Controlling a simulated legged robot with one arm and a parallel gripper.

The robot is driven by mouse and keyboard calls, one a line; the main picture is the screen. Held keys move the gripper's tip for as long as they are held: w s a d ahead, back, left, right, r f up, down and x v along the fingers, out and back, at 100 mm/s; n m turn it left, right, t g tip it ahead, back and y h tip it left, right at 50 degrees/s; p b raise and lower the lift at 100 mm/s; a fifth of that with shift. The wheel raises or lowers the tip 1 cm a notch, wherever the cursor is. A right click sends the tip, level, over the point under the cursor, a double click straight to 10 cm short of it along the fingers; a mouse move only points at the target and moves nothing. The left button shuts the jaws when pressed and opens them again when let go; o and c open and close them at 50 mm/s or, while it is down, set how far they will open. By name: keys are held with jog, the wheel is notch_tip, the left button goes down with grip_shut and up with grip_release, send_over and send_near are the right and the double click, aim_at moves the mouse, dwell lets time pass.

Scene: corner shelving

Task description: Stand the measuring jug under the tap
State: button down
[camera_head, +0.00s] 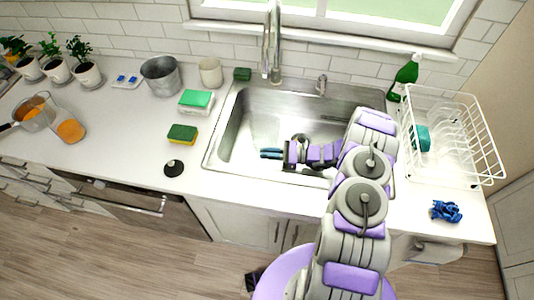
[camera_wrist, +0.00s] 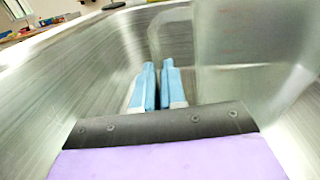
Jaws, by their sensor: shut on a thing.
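My gripper (camera_head: 271,153) is down inside the steel sink (camera_head: 228,125), pointing left. In the wrist view its two blue fingers (camera_wrist: 160,85) are close together with a narrow gap. A clear, see-through wall (camera_wrist: 238,60), which looks like the measuring jug, stands just right of the fingertips. The fingers are shut on it, though the exact grip point is hard to see. In the head view the jug cannot be made out clearly. The tap (camera_head: 273,40) rises at the back of the sink, its spout above the back part of the basin, behind my gripper.
A white dish rack (camera_head: 487,150) and a green bottle (camera_head: 405,75) stand to the right. Sponges (camera_head: 182,134), a metal pot (camera_head: 161,76) and a cup (camera_head: 211,72) are left of the sink. The sink walls surround my gripper.

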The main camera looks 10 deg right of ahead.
jog(key=shift+d, duration=0.5)
jog(key=c, duration=1.2)
grip_release()
jog(key=shift+a, duration=0.85)
jog(key=shift+d+r, duration=0.1)
jog(key=shift+d, duration=0.4)
jog(key=p+v, duration=0.1)
jog(key=v, duration=0.6)
jog(key=shift+s+d, duration=0.1)
jog(key=s+a+r+n+g+h, duration=0.2)
jog(key=s+a+r+n+g, duration=0.15)
jog(key=r, duration=0.35)
jog(key=s+a+r+n+g+h, duration=0.25)
jog(key=s+a+r+n, duration=0.2)
jog(key=r, duration=0.35)
jog(key=s+a+r+n+g+h, duration=0.1)
jog(key=s+a+r+n+g, duration=0.25)
jog(key=r, duration=0.35)
jog(key=s+d+r+n+t+h, duration=0.1)
jog(key=s+d+r+n+h, duration=0.1)
jog(key=s, duration=0.5)
jog(key=s+d+r+n+h, duration=0.2)
jog(key=s+r+n+h, duration=0.2)
jog(key=s+h, duration=0.2)
jog(key=s+d+r+n+t+h, duration=0.1)
jog(key=s+d+r+n+h, duration=0.1)
jog(key=s, duration=0.8)
jog(key=shift+r+n+t+h, duration=0.35)
jog(key=shift+r+n+h, duration=0.35)
jog(key=shift+h, duration=0.25)
